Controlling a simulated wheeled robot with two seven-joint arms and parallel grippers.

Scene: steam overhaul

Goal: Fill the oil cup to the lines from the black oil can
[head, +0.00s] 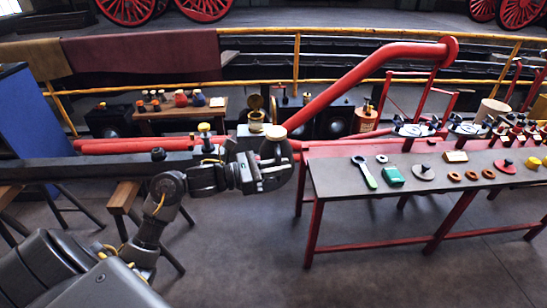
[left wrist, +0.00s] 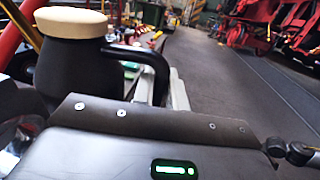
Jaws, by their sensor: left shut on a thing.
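My left gripper (head: 268,178) is shut on the black oil can (head: 283,152), which has a cream lid (head: 274,132). The can looks about upright. In the left wrist view the can (left wrist: 75,70) stands at the upper left with its black handle (left wrist: 150,62) to the right. A brass cup (head: 257,122) with a raised lid (head: 255,103) sits on the dark beam just behind and left of the can; it appears to be the oil cup. Its lines and oil level are too small to read. The can seems apart from the cup. My right gripper is not in view.
A thick red pipe (head: 365,82) slopes up behind. A red-legged bench (head: 335,182) at the right holds a green-handled tool (head: 364,172) and several parts. The floor in front is clear.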

